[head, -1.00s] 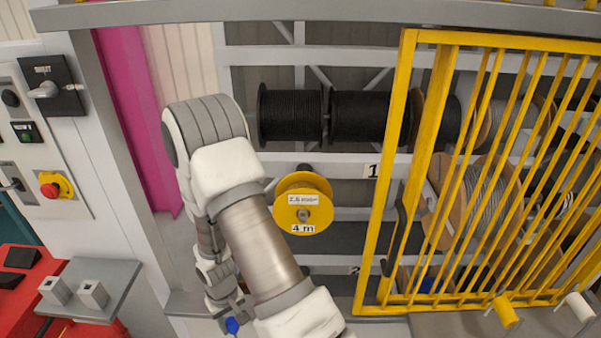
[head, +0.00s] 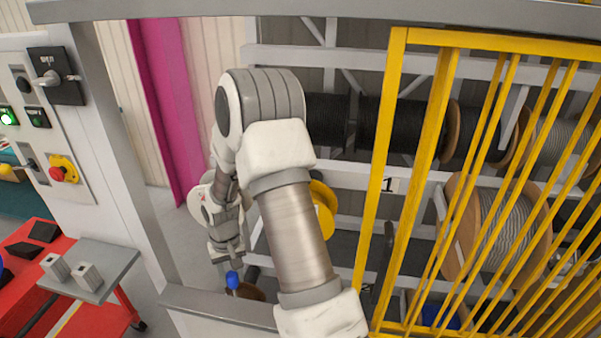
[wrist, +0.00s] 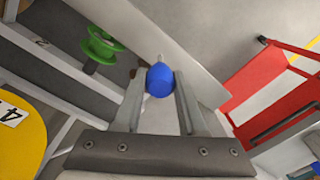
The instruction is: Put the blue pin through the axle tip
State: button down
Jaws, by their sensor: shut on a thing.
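My gripper (wrist: 160,88) is shut on the blue pin (wrist: 160,79). Its round blue head shows between the two fingertips, with a short grey tip beyond it. In the head view the blue pin (head: 232,279) shows small at the end of my arm, above the grey ledge. The yellow reel (head: 324,212) is mostly hidden behind my arm in the head view. Part of a yellow reel (wrist: 20,128) with a number label shows at the left of the wrist view, apart from the gripper. I cannot make out the axle tip in either current view.
A yellow barred gate (head: 393,150) stands at the right, before racks of cable reels. A green reel (wrist: 101,45) shows in the wrist view. A grey ledge (head: 215,308) runs below my arm. A red cart (head: 50,285) with a grey shelf (head: 112,266) stands at the left.

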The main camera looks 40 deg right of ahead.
jog(key=s+d+r+m+b, duration=0.1)
jog(key=d+r+m, duration=0.2)
jog(key=d+r, duration=0.85)
jog(key=s+d+r+m+b, duration=0.15)
jog(key=d+r+m, duration=0.25)
jog(key=d+r, duration=0.75)
notch_tip(320, 180, down, 10)
jog(key=a+b, duration=0.2)
jog(key=b, duration=0.8)
jog(key=shift+a+b, duration=0.25)
jog(key=shift+b, duration=0.1)
jog(key=shift+w, duration=0.1)
jog(key=shift+c, duration=2)
grip_release()
notch_tip(320, 180, up, 17)
jog(key=p, duration=0.4)
jog(key=shift+r, duration=0.2)
